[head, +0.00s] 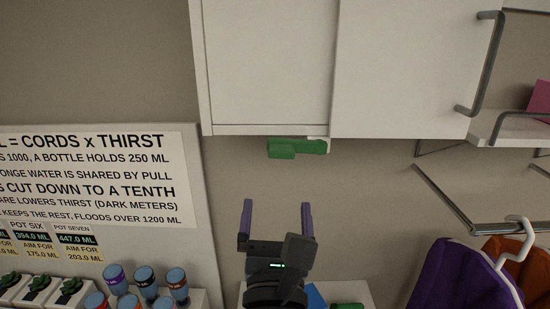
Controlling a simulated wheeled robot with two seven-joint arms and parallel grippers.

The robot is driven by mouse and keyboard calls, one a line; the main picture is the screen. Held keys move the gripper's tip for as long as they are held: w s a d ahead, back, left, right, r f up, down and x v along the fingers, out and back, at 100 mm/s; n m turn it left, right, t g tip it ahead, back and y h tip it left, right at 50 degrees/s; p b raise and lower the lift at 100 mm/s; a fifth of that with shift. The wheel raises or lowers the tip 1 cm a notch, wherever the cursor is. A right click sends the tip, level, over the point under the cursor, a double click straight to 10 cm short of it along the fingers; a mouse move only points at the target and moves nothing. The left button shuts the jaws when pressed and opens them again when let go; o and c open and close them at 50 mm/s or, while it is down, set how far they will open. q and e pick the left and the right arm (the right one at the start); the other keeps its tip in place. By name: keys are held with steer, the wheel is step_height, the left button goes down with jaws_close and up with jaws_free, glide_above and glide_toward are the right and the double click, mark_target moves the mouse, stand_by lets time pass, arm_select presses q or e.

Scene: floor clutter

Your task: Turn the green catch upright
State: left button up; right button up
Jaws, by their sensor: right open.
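The green catch (295,148) sits at the lower edge of the white cabinet (268,65), near the line between its two door panels. It lies roughly level, with its thicker end to the left and a small white piece at its right end. My right gripper (277,205) is below the catch, with its two purple-grey fingers spread apart and pointing up. Nothing is between the fingers, and they are apart from the catch. My left gripper is not in view.
A sign board (95,180) stands at the left above several blue bottles (145,280). At the right are a metal rail (460,205), a purple garment (455,275) on a white hanger, and an orange garment (510,265). Bare wall lies between gripper and catch.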

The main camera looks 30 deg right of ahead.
mark_target(281, 159)
steer(key=shift+h, duration=0.3)
steer(key=p+x, duration=0.1)
steer(key=x, duration=0.3)
steer(key=p+x, duration=0.2)
steer(key=x, duration=0.3)
steer(key=shift+d+r, duration=0.2)
steer(key=shift+r, duration=0.1)
steer(key=shift+w+d, duration=0.2)
jaws_close()
